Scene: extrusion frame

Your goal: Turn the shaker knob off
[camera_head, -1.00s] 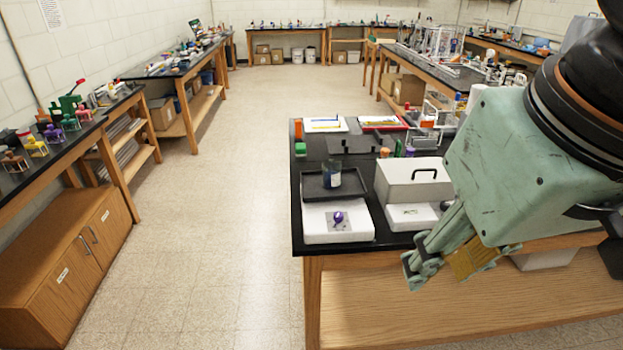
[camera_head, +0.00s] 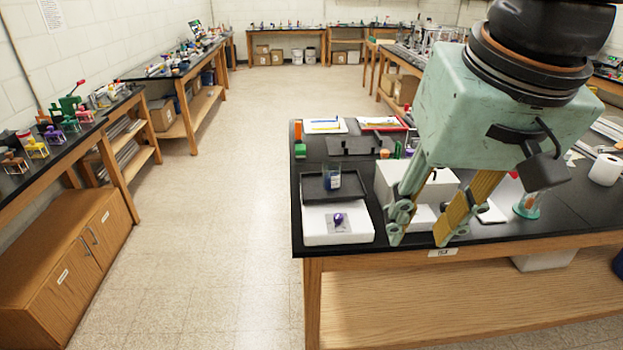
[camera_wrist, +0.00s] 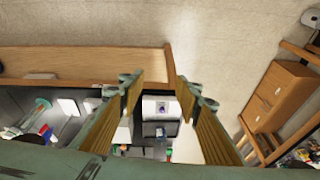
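The shaker (camera_head: 312,232) is a white box with a black tray on top, at the near left corner of the black bench. Its purple knob (camera_head: 338,219) is on the sloped front face, on a grey plate. In the wrist view the shaker's white front (camera_wrist: 150,108) and the knob (camera_wrist: 161,106) show between my fingers. A beaker with dark blue contents (camera_head: 332,174) stands in the tray. My gripper (camera_head: 417,240) is open and empty, fingers pointing down, to the right of the knob and apart from it. Which way the knob is set is too small to tell.
A grey-white box with a black handle (camera_head: 384,186) stands right of the shaker, partly behind my gripper. A flask with a green base (camera_head: 527,207) and a white roll (camera_head: 605,170) are further right. The floor left of the bench is clear.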

